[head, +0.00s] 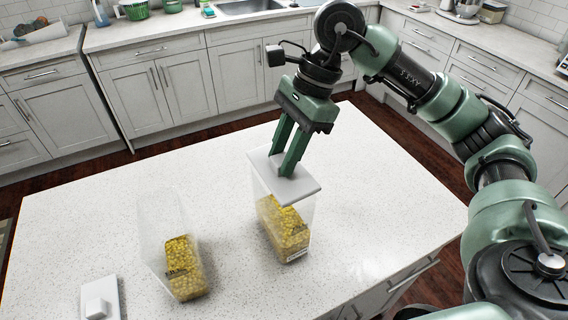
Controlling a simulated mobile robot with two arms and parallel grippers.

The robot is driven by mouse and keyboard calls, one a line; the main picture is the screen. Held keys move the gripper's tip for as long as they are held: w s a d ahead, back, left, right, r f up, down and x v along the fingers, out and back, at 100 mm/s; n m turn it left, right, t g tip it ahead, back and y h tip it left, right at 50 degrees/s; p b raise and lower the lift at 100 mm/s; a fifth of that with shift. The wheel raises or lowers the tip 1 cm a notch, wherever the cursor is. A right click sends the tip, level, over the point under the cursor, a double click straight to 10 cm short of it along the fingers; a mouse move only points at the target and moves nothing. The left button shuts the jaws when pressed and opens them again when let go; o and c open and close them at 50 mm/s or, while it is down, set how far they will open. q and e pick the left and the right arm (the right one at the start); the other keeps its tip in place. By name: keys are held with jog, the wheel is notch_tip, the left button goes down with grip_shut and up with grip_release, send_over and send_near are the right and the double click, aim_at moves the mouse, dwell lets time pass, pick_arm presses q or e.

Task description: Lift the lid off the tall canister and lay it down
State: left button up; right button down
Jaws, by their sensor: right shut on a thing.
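Two clear canisters with yellow contents stand on the white island counter. The right canister (286,232) has a flat white lid (300,190) at its top. My right gripper (287,170) reaches down from above and is shut on this lid, at its middle. I cannot tell whether the lid still touches the canister's rim. The left canister (170,250) has no lid on it. A second white lid (114,294) with a raised square knob lies on the counter at the front left. My left gripper is out of view.
The island counter (390,200) is clear to the right of the canisters and behind them. Cabinets and a back counter (150,32) with a sink (248,7), a green basket (134,10) and other kitchen items stand beyond the wooden floor.

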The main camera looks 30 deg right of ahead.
notch_tip(320, 180, up, 9)
jog(key=shift+a+f+b, duration=0.1)
jog(key=shift+f+b, duration=0.1)
jog(key=shift+b, duration=0.4)
notch_tip(320, 180, up, 12)
jog(key=p, duration=0.5)
jog(key=shift+r, duration=0.15)
